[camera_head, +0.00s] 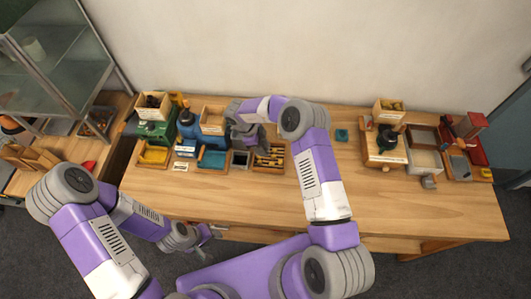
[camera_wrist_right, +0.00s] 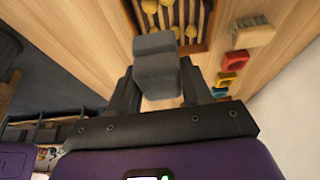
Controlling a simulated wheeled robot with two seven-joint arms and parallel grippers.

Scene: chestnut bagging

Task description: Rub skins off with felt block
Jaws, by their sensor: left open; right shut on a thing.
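My right gripper (camera_head: 247,140) is shut on a grey felt block (camera_wrist_right: 156,62), which shows between its fingers in the right wrist view. In that view the block is close to a wooden slatted tray (camera_wrist_right: 204,45) with several yellowish peeled-looking nuts; I cannot tell whether it touches them. In the head view the slatted tray (camera_head: 268,170) lies at the right end of the left-hand group of things, just right of and below this gripper. My left gripper (camera_head: 208,236) is open and empty, low at the table's front edge.
A yellow tray (camera_head: 153,155), a teal tray (camera_head: 213,160) and a blue machine (camera_head: 212,141) stand to the left. A brush (camera_wrist_right: 254,33) lies beside the slatted tray.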

